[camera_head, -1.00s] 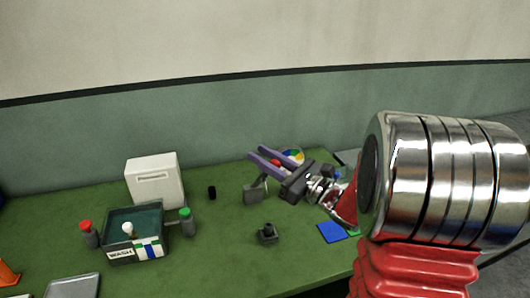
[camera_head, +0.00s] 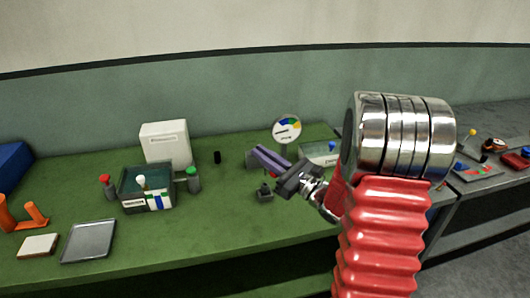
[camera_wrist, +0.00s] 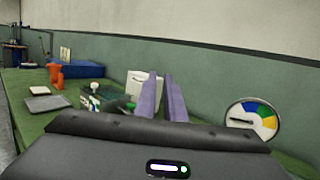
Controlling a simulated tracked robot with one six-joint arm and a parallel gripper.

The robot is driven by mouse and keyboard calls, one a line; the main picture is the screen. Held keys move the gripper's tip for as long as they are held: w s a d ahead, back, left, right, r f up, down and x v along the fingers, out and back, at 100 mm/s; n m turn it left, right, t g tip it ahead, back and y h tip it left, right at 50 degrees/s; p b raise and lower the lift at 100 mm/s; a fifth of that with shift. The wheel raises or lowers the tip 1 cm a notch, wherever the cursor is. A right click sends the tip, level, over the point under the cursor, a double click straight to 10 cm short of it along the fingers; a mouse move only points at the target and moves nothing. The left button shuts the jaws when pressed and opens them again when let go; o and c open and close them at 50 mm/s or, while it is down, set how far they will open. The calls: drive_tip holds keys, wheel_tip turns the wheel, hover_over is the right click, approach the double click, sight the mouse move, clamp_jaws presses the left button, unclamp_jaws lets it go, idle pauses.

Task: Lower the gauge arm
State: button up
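A round white gauge (camera_head: 287,129) with a blue, green and yellow dial and a dark needle stands on a stem at the back of the green bench. It also shows at right in the wrist view (camera_wrist: 251,118). I cannot make out a separate gauge arm. My gripper (camera_head: 255,152) has two purple fingers, parted with nothing visible between them. It points left over the bench, in front of the gauge in the head view. In the wrist view the fingers (camera_wrist: 159,80) are left of the gauge. A grey block (camera_head: 252,159) is partly hidden behind the fingers.
A small dark block with a knob (camera_head: 264,194) sits near my gripper.

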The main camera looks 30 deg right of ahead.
drive_tip(key=shift+o, duration=0.8)
drive_tip(key=shift+s+d, duration=0.15)
drive_tip(key=o, duration=0.7)
drive_tip(key=shift+d, duration=0.15)
drive_tip(key=shift+c, duration=0.2)
drive_tip(key=v, duration=1.3)
drive_tip(key=shift+s, duration=0.4)
drive_tip(key=shift+f, duration=0.15)
